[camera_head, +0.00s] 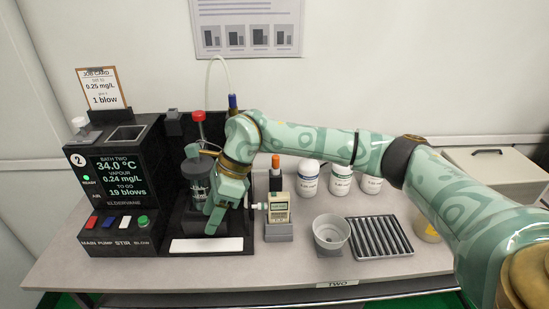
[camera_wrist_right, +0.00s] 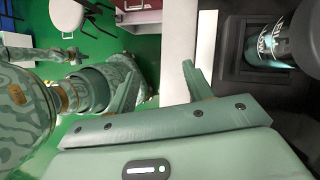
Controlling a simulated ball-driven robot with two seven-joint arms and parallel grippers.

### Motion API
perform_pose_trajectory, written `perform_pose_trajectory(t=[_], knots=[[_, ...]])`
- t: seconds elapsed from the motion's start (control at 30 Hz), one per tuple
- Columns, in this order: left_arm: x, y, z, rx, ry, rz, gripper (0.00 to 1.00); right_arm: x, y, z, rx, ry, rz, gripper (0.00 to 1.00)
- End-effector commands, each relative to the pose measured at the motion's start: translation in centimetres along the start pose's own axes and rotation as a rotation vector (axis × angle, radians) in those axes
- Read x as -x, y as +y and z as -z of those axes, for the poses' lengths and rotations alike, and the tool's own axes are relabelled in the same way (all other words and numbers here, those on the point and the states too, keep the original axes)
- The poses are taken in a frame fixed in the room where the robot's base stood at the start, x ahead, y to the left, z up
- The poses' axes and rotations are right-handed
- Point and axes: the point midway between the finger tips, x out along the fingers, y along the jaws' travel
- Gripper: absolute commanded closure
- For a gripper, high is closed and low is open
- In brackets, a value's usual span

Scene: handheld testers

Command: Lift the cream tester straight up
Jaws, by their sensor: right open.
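The cream tester (camera_head: 279,208) stands upright in a small grey stand (camera_head: 279,233) near the middle of the bench. It has a small screen on its face and a pale nozzle (camera_head: 258,206) on its left side. My right gripper (camera_head: 229,207) is open, left of the tester and apart from it, in front of a dark cylinder (camera_head: 194,180). In the wrist view the jaws (camera_wrist_right: 158,88) have nothing between them, and the tester is not seen there. My left gripper is not in the head view.
A black machine (camera_head: 118,165) with a lit display stands at the left. Right of the tester are a grey cup (camera_head: 331,233), a ribbed tray (camera_head: 379,237) and white bottles (camera_head: 308,180). An orange-capped dark bottle (camera_head: 276,178) stands behind the tester. My right forearm spans above the bench.

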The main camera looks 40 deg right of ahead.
Motion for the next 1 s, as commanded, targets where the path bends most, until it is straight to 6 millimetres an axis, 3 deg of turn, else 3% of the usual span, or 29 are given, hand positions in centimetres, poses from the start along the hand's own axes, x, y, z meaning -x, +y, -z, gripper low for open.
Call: perform_pose_trajectory(t=[0.03, 0.1, 0.2, 0.3, 0.37, 0.47, 0.57, 1.0], knots=[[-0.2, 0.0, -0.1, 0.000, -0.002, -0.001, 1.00, 2.9, -1.9, 2.2, -0.012, 0.118, 0.056, 0.49], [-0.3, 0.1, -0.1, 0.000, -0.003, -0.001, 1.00, 6.7, -3.6, 5.0, -0.048, 0.261, 0.115, 0.49], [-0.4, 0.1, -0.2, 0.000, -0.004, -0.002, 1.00, 11.0, -4.8, 7.8, -0.114, 0.394, 0.170, 0.49], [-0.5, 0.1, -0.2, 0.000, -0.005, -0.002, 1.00, 13.8, -5.2, 9.3, -0.167, 0.465, 0.200, 0.49], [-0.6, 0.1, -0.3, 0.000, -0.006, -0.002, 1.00, 14.4, -5.2, 9.9, -0.186, 0.485, 0.208, 0.49], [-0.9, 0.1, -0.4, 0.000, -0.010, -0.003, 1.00, 14.2, -5.4, 10.6, -0.198, 0.499, 0.211, 0.49], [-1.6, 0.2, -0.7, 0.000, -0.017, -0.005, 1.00, 12.6, -5.7, 11.4, -0.197, 0.500, 0.208, 0.49], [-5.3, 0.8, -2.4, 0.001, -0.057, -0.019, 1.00, 3.7, -7.2, 16.3, -0.197, 0.498, 0.206, 0.49]])
